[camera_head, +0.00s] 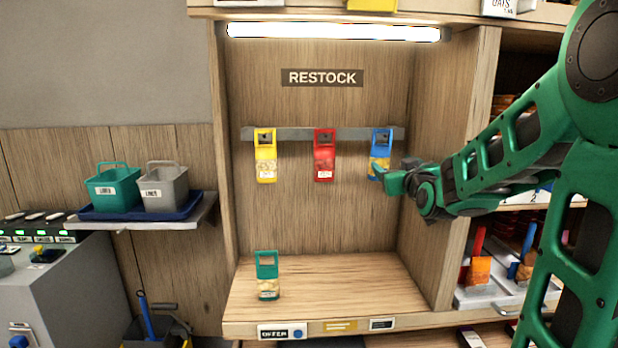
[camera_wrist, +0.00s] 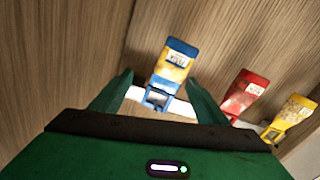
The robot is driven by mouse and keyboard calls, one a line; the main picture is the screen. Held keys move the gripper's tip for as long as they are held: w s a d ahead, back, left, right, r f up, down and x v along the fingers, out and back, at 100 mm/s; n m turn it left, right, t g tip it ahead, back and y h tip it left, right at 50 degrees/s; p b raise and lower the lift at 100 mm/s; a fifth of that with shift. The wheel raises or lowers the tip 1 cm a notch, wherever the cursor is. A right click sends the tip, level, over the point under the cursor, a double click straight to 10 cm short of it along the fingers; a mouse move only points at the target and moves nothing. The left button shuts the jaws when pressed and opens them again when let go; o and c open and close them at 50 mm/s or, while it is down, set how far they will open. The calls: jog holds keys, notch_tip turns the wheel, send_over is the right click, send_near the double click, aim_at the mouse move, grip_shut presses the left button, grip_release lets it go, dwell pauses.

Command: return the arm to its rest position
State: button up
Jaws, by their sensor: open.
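My gripper (camera_head: 388,176) is at the right of the restock niche, level with the blue packet (camera_head: 381,146) that hangs on the grey rail. In the wrist view my gripper (camera_wrist: 160,88) is open, with one green finger on each side of the blue packet (camera_wrist: 172,66). Whether the fingers touch the packet cannot be told. My green arm reaches in from the right edge of the head view, past the niche's right wall.
A red packet (camera_head: 324,155) and a yellow packet (camera_head: 265,156) hang further left on the rail (camera_head: 295,133). A green packet (camera_head: 267,277) stands on the niche's shelf (camera_head: 340,285). Baskets stand on a tray (camera_head: 190,206) at left. Stocked shelves (camera_head: 505,283) are at right.

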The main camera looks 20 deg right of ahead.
jog(key=s+a+f+n+g+y, duration=0.1)
jog(key=s+a+f+g+y, duration=0.1)
jog(key=s+a+f+g, duration=0.4)
jog(key=s+a+f+g+y, duration=0.2)
jog(key=s+a+f, duration=0.1)
jog(key=a+f, duration=0.55)
jog(key=s+a+f+g, duration=0.4)
jog(key=s+f, duration=0.1)
jog(key=s, duration=0.4)
jog(key=s+d+f+m+g, duration=0.1)
jog(key=s+d+m+g, duration=0.1)
jog(key=s, duration=0.5)
jog(key=s+d+m+g, duration=0.1)
jog(key=s+d+m, duration=0.1)
jog(key=s+d, duration=0.2)
jog(key=s+d+f+m+g+y, duration=0.1)
jog(key=s+d, duration=0.3)
jog(key=s, duration=0.6)
jog(key=shift+f+m+g, duration=0.35)
jog(key=shift+m+g, duration=0.45)
